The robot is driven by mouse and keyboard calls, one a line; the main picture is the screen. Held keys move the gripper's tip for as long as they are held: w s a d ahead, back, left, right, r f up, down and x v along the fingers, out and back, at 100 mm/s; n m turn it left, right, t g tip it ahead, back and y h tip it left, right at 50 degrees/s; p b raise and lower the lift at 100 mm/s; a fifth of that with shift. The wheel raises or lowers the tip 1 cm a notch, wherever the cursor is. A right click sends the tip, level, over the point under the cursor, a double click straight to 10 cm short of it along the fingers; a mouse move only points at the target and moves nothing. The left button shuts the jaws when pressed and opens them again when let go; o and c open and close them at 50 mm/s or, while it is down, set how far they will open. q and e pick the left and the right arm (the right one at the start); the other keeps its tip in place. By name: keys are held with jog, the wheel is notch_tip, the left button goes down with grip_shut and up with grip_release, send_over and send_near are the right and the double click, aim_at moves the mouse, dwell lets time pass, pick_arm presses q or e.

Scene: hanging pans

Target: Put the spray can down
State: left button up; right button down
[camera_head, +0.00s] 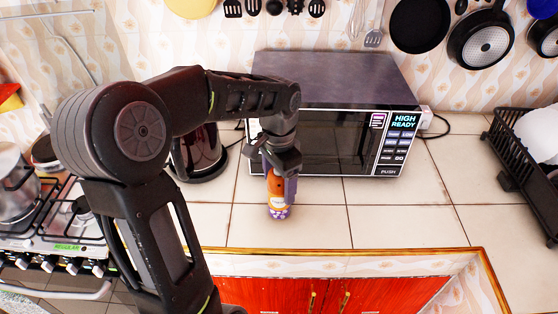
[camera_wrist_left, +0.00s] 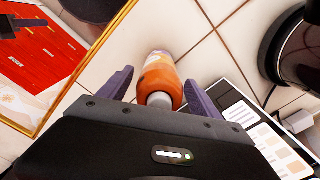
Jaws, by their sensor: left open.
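The spray can (camera_head: 277,205) is orange with a purple patterned base. It stands upright on the tiled counter (camera_head: 385,222), in front of the microwave's left part. My left gripper (camera_head: 279,182) is above and around the can's upper part, pointing down. In the left wrist view the can (camera_wrist_left: 160,75) sits between the two spread purple fingers (camera_wrist_left: 157,80), with gaps visible on both sides. The gripper's open fingers hide part of the can's upper body in the head view. My right gripper is not in view.
A microwave (camera_head: 340,80) stands behind the can. A dark kettle (camera_head: 200,155) is to the left, near the gas stove (camera_head: 60,230). A black dish rack (camera_head: 515,165) is at the right. The counter right of the can is clear; red cabinets (camera_head: 380,294) lie below its front edge.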

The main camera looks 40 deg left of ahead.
pick_arm(q)
notch_tip(320, 180, up, 11)
jog(key=shift+f, duration=0.15)
jog(key=shift+o, duration=0.5)
